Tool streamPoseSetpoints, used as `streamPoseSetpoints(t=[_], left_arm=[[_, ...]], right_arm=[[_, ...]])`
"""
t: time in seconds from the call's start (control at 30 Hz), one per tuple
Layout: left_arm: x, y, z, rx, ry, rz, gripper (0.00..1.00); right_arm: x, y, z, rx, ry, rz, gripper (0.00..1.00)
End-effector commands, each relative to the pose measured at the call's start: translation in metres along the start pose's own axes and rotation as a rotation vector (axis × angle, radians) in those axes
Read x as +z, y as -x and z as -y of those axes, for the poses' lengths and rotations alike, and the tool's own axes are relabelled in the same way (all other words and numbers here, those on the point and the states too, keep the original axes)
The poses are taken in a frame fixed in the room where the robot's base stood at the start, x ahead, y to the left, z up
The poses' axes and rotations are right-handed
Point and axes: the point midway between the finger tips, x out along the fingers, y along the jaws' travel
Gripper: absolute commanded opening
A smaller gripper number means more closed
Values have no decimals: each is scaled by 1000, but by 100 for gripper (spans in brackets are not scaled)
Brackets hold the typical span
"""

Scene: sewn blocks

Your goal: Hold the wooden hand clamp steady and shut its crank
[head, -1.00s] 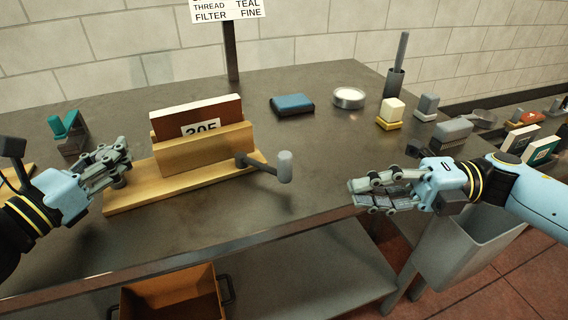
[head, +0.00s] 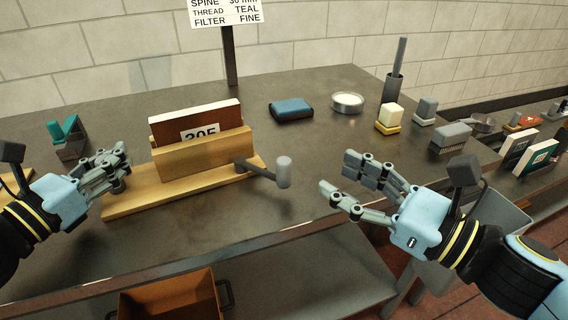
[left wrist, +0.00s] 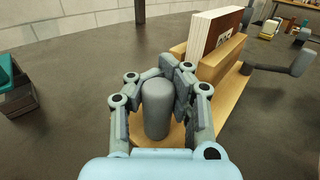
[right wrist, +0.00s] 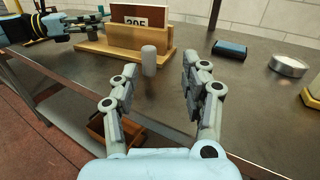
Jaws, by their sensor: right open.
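The wooden hand clamp (head: 195,156) stands on the bench and holds a brown book block labelled 305 (head: 195,121) upright between its boards. Its crank (head: 262,170) sticks out at the right, ending in a grey knob (head: 284,172). My left gripper (head: 123,165) is shut around the grey upright post (left wrist: 157,108) at the clamp's left end, with a finger on each side. The post is mostly hidden in the head view. My right gripper (head: 340,177) is open and empty, right of the knob and apart from it. In the right wrist view the knob (right wrist: 149,60) shows beyond the open fingers.
A blue block (head: 291,108), a round dish (head: 347,103) and a white block on a yellow base (head: 390,117) lie behind. A teal item (head: 65,132) is at left. A sign (head: 226,12) stands at the back. Bench around the knob is clear; an orange bin (head: 170,298) is below.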

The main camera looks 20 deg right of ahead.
Motion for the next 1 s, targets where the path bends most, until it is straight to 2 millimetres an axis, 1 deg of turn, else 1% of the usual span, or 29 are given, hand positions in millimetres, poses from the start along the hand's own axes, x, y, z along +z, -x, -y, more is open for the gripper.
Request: streamPoseSetpoints(t=[0.03,0.13,0.2,0.27,0.37,0.6,0.7,0.83,1.0], left_arm=[[-2,1,0,0,0,-4,0],[-2,1,0,-1,0,-4,0],[-2,1,0,-1,0,-4,0],[-2,1,0,-1,0,-4,0],[-2,1,0,-1,0,-3,0],[-2,0,0,-1,0,-3,0],[-2,0,0,-1,0,-3,0],[-2,0,0,0,0,-3,0],[-2,0,0,0,0,-3,0]], right_arm=[[-2,8,-9,-13,-31,-8,46],[-10,17,-18,-20,-61,-26,46],[-13,17,-20,-21,-67,-34,46],[-14,13,-20,-20,-69,-34,46],[-14,-1,-20,-21,-68,-32,46],[-16,-53,-19,-20,-69,-32,46],[-16,-71,-19,-20,-71,-33,46],[-18,-88,-18,-19,-71,-35,46],[-18,-98,-19,-17,-70,-37,46]])
